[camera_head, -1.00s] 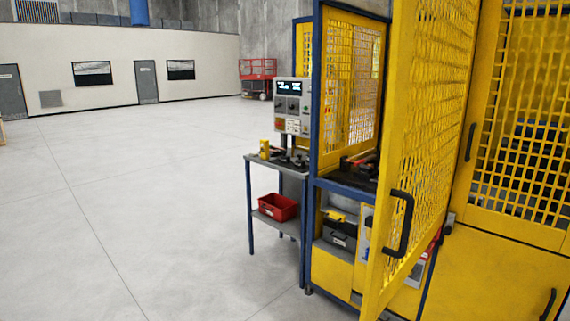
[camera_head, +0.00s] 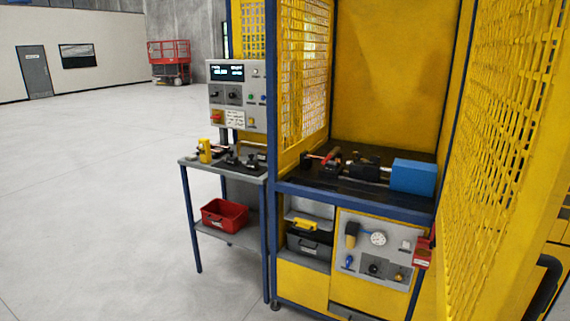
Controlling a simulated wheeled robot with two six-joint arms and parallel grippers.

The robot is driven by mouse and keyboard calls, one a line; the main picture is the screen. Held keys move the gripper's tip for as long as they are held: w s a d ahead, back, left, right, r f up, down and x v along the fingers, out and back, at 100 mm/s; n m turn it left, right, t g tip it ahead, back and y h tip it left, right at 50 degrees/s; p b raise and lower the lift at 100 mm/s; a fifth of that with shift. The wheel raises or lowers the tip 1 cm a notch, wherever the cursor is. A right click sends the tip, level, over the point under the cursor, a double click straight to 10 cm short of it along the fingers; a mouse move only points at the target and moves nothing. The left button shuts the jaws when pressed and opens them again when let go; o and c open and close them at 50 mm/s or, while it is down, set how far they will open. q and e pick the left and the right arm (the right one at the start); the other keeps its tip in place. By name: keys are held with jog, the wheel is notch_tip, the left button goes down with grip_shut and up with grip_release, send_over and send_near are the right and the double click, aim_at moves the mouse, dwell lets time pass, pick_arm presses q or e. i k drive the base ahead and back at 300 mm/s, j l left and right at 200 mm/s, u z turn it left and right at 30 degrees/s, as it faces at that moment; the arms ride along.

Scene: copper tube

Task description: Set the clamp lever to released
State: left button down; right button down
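A small device with a red handle (camera_head: 331,154) sits on the black bench top inside the yellow mesh enclosure. The red handle looks like a lever, but I cannot tell whether it is the clamp lever or how it is set. A dark mechanism (camera_head: 362,168) and a blue block (camera_head: 413,176) stand to its right on the same bench. Neither of my grippers shows in the head view.
The open yellow mesh door (camera_head: 500,140) fills the right side. A side table (camera_head: 190,162) with small tools stands left of the enclosure, a red bin (camera_head: 224,215) on its lower shelf. A control box (camera_head: 237,95) and gauge panel (camera_head: 378,250) face me. The floor at left is clear.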

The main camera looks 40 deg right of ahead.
aim_at(331, 155)
jog(key=i+z, duration=0.45)
jog(key=i+j+z, duration=0.15)
jog(key=i+z, duration=0.25)
jog(key=i+l+z, duration=0.2)
jog(key=z, duration=0.25)
jog(key=i+z, duration=0.3)
jog(key=z, duration=0.15)
jog(key=i+z, duration=0.25)
jog(key=z, duration=0.2)
jog(key=i+z, duration=0.3)
jog(key=z, duration=0.15)
